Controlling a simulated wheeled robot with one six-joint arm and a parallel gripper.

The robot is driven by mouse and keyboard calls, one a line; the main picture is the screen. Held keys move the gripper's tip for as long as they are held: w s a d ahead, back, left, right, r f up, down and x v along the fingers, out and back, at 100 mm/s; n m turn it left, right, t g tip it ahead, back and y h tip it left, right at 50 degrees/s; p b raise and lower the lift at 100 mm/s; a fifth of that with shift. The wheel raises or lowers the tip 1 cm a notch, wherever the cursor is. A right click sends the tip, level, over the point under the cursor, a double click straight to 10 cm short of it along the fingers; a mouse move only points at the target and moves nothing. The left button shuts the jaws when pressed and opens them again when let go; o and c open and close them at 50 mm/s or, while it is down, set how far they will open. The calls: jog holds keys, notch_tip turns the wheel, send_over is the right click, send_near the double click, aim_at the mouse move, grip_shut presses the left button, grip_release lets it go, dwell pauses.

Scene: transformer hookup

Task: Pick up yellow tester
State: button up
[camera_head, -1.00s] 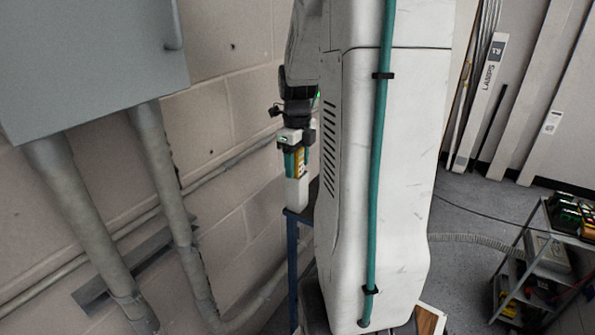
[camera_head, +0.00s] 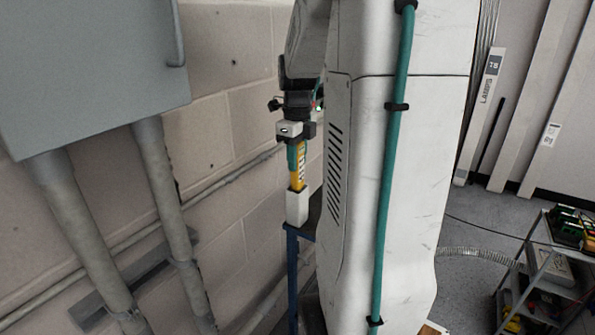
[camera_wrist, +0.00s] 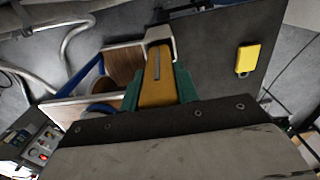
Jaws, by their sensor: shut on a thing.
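The yellow tester (camera_head: 297,177) stands upright below my gripper (camera_head: 296,158) in the head view, with a longer yellow part showing. Its lower end meets a white holder (camera_head: 297,208) on a dark blue stand; I cannot tell how far it sits inside. In the wrist view the tester (camera_wrist: 156,85) lies between my green fingers, which are shut on its two sides. The white holder (camera_wrist: 159,30) shows at its far end.
A grey wall box (camera_head: 90,70) with thick conduits (camera_head: 75,215) is at left. The block wall (camera_head: 230,120) runs close behind my gripper. A cart (camera_head: 545,270) with tools stands at far right. The wrist view shows another small yellow object (camera_wrist: 247,58).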

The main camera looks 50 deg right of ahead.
notch_tip(320, 180, up, 13)
jog(key=shift+f, duration=0.2)
dwell(1.3)
